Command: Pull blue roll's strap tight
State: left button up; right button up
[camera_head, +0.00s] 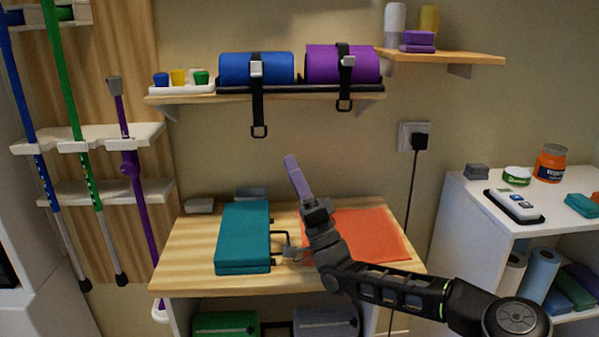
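The blue roll (232,69) lies on the wall shelf, with a black strap (257,105) around it. A light buckle sits on its front, and the strap's tail hangs below the shelf edge, ending in a black loop. My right gripper (292,165) points up, below and to the right of that loop, apart from it in the picture. Its lavender fingers are seen edge-on, so I cannot tell whether they are open; nothing shows held. My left gripper is not in view.
A purple roll (318,65) with its own hanging strap lies right of the blue roll. Small coloured cups (179,78) stand left. Below, a wooden table (185,255) bears a teal case (243,235) and an orange mat (375,235). The wall below the shelf is mostly clear.

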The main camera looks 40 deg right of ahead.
jog(key=shift+s, duration=1.15)
